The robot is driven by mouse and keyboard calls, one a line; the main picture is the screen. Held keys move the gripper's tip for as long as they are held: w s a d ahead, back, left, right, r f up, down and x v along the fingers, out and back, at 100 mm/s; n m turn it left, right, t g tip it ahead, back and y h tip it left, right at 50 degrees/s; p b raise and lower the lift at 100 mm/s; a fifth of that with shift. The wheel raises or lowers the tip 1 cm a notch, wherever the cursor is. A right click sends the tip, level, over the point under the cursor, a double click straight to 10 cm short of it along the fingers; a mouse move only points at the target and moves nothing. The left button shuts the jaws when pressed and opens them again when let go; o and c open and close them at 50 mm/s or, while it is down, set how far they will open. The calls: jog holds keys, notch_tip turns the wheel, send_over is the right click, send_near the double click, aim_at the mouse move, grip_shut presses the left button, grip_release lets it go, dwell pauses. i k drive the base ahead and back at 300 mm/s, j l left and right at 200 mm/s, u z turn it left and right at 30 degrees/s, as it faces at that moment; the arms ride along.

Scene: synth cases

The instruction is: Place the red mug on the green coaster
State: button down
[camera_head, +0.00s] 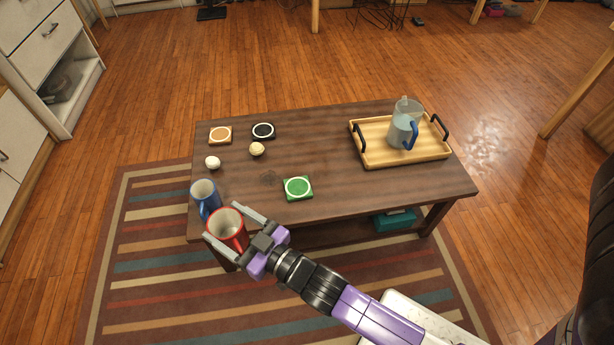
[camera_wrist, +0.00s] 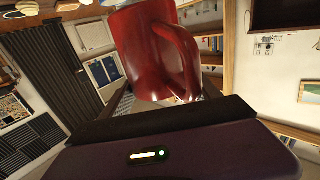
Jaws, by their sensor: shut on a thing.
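The red mug (camera_head: 228,232) is at the table's front left corner, with its open top facing up in the head view. My gripper (camera_head: 220,220) is shut on it, one finger on each side. In the wrist view the red mug (camera_wrist: 148,48) fills the top middle, its handle towards the camera. I cannot tell how far its base is from the tabletop. The green coaster (camera_head: 298,188) lies flat and bare near the table's front edge, to the right of and behind the mug.
A blue mug (camera_head: 206,196) stands close behind the red mug. A white ball (camera_head: 213,162), a beige ball (camera_head: 257,149), an orange coaster (camera_head: 220,135) and a black coaster (camera_head: 263,131) lie farther back. A wooden tray (camera_head: 375,155) with a pitcher (camera_head: 402,130) stands right. The table's (camera_head: 335,160) middle is clear.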

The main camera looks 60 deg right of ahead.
aim_at(298, 193)
jog(key=j+z, duration=0.2)
jog(key=z, duration=0.3)
jog(key=j+z, duration=0.25)
jog(key=z, duration=0.25)
jog(key=k+j+z, duration=0.15)
jog(key=z, duration=0.35)
